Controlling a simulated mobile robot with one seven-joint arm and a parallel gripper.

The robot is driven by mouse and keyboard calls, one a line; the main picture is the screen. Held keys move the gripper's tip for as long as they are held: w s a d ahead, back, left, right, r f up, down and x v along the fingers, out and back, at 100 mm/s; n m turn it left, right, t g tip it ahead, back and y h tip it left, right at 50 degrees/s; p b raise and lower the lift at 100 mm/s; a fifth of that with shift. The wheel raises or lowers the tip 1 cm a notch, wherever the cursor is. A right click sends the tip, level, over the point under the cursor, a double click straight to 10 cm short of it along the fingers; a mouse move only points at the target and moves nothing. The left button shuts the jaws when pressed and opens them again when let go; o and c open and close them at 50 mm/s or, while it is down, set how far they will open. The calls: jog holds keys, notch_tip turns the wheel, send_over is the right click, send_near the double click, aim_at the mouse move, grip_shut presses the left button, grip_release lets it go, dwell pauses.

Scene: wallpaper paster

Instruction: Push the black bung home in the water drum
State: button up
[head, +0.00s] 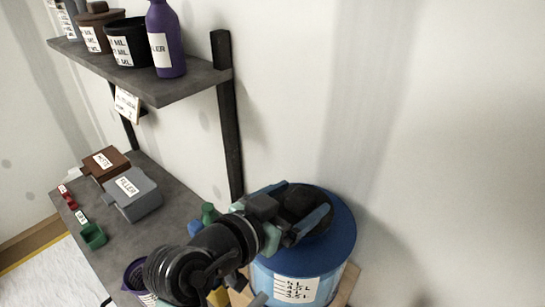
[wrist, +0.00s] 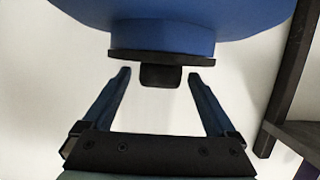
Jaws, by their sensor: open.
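The water drum (head: 346,228) is blue with a white volume label and stands at the lower right of the head view. Its blue body fills the top of the wrist view (wrist: 235,12), with a blue neck (wrist: 162,37) projecting from it. The black bung (wrist: 161,75) sits at the end of the neck, its wide flange against the neck and its knob facing my gripper. Whether any gap lies under the flange I cannot tell. My gripper (wrist: 160,73) is open, its blue fingers on either side of the knob, apart from it. In the head view my gripper (head: 300,203) partly hides the drum top.
A grey bench (head: 65,208) at the left carries a grey filler box (head: 133,195), a brown box (head: 104,163) and a green tray (head: 92,236). Above it a wall shelf (head: 170,88) holds pots and a purple bottle (head: 166,40). The wall right of the drum is bare.

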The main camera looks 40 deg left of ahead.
jog(key=b+v, duration=0.2)
jog(key=v, duration=0.9)
jog(key=shift+s, duration=0.35)
jog(key=shift+w+d+r, duration=0.1)
jog(key=shift+r, duration=0.05)
jog(key=w+d+r+t+y, duration=0.1)
jog(key=w+d+r+t, duration=0.25)
jog(key=w+r, duration=0.35)
jog(key=w+d+r+t, duration=0.2)
jog(key=w+d+r, duration=0.25)
jog(key=r, duration=0.35)
jog(key=s+d+r+t+h, duration=0.1)
jog(key=s+d+r+t, duration=0.1)
jog(key=d+r, duration=0.5)
jog(key=s+d+r+t, duration=0.2)
jog(key=d+r+t, duration=0.3)
jog(key=d+r, duration=0.3)
notch_tip(320, 180, up, 2)
jog(key=shift+s+r+m+h, duration=0.2)
jog(key=shift+s+m+h, duration=0.1)
jog(key=shift+s+h, duration=0.1)
